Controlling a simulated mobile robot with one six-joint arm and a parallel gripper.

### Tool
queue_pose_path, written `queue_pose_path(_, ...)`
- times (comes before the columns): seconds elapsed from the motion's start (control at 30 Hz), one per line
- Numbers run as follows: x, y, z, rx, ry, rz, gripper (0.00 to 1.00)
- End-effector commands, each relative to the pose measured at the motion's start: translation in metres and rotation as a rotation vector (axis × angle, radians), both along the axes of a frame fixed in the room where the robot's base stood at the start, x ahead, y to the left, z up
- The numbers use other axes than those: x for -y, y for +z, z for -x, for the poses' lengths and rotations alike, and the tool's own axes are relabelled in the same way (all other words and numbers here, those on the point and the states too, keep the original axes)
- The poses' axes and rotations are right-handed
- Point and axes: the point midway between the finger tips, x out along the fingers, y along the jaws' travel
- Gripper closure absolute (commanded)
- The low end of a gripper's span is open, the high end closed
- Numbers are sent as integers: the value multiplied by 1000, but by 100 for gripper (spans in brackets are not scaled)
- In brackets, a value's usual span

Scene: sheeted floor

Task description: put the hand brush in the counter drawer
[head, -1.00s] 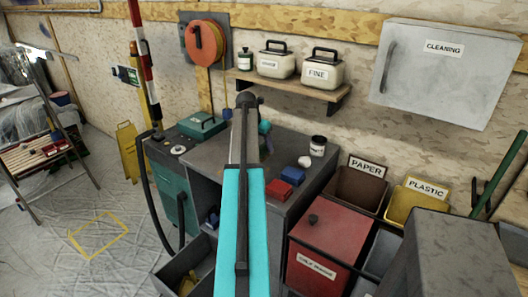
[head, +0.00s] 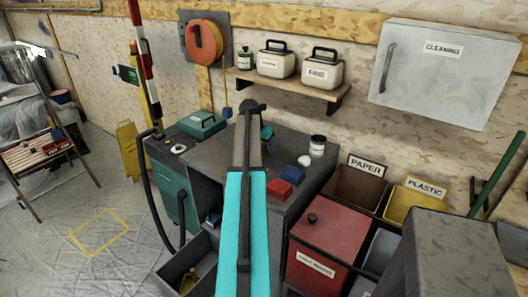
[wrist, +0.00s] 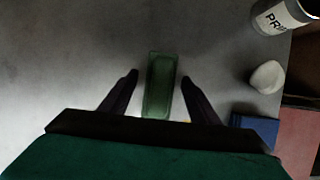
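A green oblong thing (wrist: 161,85), which I take to be the hand brush, lies on the grey counter top (wrist: 65,75) in the wrist view. My gripper (wrist: 160,77) is open around it, with a finger on each side and a gap on both sides. I cannot tell the height of the fingertips above the counter. In the head view my arm hides the brush, and the fingers do not show. The counter drawer (head: 172,272) stands open at the lower left of the counter, with a yellow thing inside, partly hidden by my arm.
A blue block (head: 304,188), a red block (head: 279,187), a white lump (head: 304,160) and a labelled can (head: 317,146) stand right of my arm on the counter. A teal case (head: 202,124) is at its left. Bins, including a red one (head: 325,245), stand to the right.

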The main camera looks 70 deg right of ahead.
Motion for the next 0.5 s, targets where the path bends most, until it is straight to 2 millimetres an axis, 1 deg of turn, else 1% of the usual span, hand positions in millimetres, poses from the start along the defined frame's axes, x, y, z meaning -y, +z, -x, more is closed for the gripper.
queue_pose_path(0.03,0,0,0,0,0,0,52)
queue_pose_path(0.2,0,0,0,0,0,0,81)
queue_pose_path(0.3,0,0,0,0,0,1,94)
queue_pose_path(0.5,0,1,0,0,0,1,94)
